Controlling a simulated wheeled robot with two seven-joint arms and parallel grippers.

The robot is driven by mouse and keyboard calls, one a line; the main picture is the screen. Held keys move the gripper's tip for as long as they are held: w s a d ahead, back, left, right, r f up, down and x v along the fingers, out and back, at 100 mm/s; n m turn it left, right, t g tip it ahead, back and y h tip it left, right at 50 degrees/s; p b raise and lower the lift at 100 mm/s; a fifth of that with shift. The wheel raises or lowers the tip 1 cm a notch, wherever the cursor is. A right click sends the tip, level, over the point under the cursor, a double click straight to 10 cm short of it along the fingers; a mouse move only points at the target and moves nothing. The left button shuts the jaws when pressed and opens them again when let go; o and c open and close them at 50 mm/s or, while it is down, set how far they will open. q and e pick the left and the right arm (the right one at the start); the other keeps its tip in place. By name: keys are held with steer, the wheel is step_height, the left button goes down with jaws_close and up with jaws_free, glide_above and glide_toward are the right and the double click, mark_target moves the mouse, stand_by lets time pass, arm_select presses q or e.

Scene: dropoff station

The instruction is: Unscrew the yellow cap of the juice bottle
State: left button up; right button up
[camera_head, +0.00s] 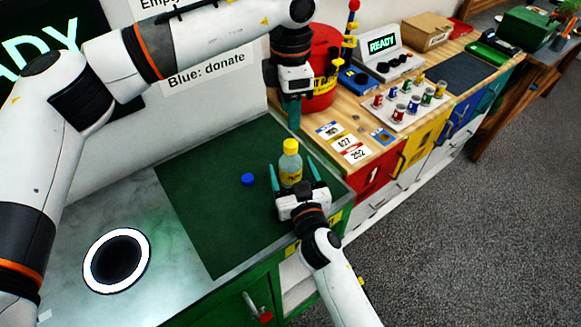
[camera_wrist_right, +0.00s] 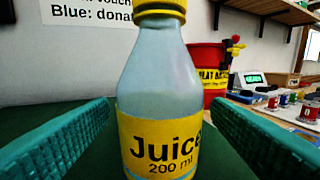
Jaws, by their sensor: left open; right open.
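The juice bottle (camera_head: 290,168) stands upright on the green mat (camera_head: 215,180). It is clear with a yellow label and a yellow cap (camera_head: 291,146) on its top. In the right wrist view, the bottle (camera_wrist_right: 160,75) fills the middle, its label reading "Juice 200 ml", with the cap (camera_wrist_right: 160,9) cut by the top edge. My right gripper (camera_head: 302,180) is open, with its teal fingers on either side of the bottle and gaps visible. My left gripper (camera_head: 294,112) points down above the bottle, apart from the cap; its fingers look close together from this angle.
A blue cap (camera_head: 248,179) lies on the mat left of the bottle. A red bin (camera_head: 322,75) stands behind. A wooden counter with small cans (camera_head: 400,110) extends right.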

mark_target(291, 143)
steer(key=shift+x, duration=0.9)
jaws_close()
arm_select(q)
steer(key=m, duration=2)
steer(key=shift+m, duration=0.3)
steer(key=m, duration=0.6)
steer(key=shift+m, duration=0.3)
steer(key=shift+f, duration=4)
steer(key=shift+c, duration=0.3)
